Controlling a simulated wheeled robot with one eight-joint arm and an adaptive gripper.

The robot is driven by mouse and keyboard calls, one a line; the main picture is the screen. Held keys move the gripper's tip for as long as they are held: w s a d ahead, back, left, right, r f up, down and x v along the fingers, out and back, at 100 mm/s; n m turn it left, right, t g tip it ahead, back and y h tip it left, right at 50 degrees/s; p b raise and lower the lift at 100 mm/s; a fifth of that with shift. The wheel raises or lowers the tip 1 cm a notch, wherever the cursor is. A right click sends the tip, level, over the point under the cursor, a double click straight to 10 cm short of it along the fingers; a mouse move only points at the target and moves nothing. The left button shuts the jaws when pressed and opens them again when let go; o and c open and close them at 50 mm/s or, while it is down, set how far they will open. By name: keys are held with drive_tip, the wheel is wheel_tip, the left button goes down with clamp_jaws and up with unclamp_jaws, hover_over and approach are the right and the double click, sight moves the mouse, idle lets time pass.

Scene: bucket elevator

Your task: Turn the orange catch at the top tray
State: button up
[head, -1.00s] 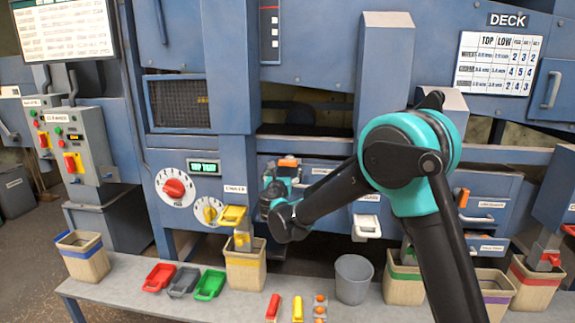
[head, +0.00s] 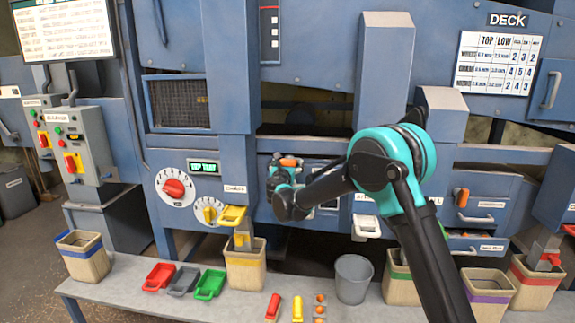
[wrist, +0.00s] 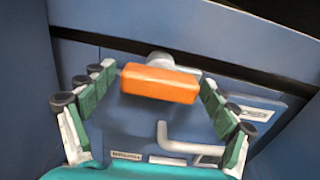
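The orange catch (head: 290,162) sits at the top of a blue drawer-like tray front in the middle of the machine. In the wrist view the orange catch (wrist: 160,83) is a level block on a round grey pivot. My gripper (wrist: 158,77) is open, with its green-padded fingers at the left and right of the catch. The right fingers are close to its end; I cannot tell if they touch. In the head view my gripper (head: 282,172) is at the tray front, partly hidden by my arm. A grey handle (wrist: 190,142) is below the catch.
Another orange catch (head: 461,199) stands upright on a tray to the right. A yellow scoop-shaped spout (head: 232,216) is left of my gripper, and a white one (head: 367,227) is right. The bench (head: 150,307) below holds buckets and coloured scoops.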

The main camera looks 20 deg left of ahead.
drive_tip(key=c, duration=0.9)
drive_tip(key=shift+c, duration=0.2)
drive_tip(key=m, duration=0.8)
drive_tip(key=shift+m, duration=0.3)
drive_tip(key=m, duration=0.4)
drive_tip(key=shift+m, duration=0.3)
drive_tip(key=m, duration=0.4)
drive_tip(key=shift+m, duration=0.3)
